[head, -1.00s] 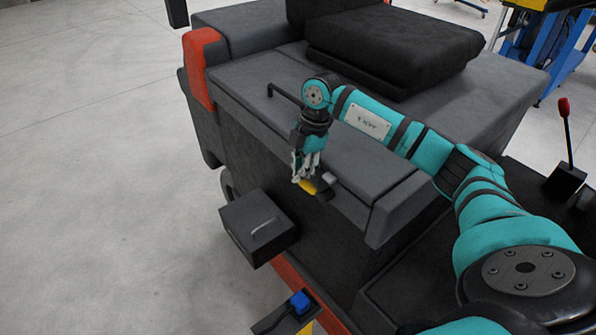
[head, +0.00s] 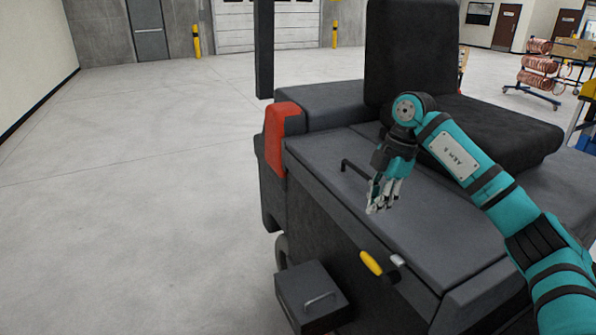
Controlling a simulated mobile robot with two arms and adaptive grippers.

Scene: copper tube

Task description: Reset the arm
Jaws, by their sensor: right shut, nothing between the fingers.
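My right arm (head: 480,175) is teal with black bands and comes in from the lower right in the head view. My right gripper (head: 376,208) hangs from it, pointing down, shut and empty. It shows in front of the dark grey vehicle body (head: 430,215), near a black bar handle (head: 357,168). A yellow handle (head: 371,262) with a grey piece beside it shows below the gripper, apart from it. My left gripper does not show.
A black box with a metal handle (head: 315,290) juts out low on the vehicle's side. A black seat (head: 490,130) stands behind my arm. A rack of copper coils (head: 538,68) is at the back right. The floor at left (head: 130,190) is clear.

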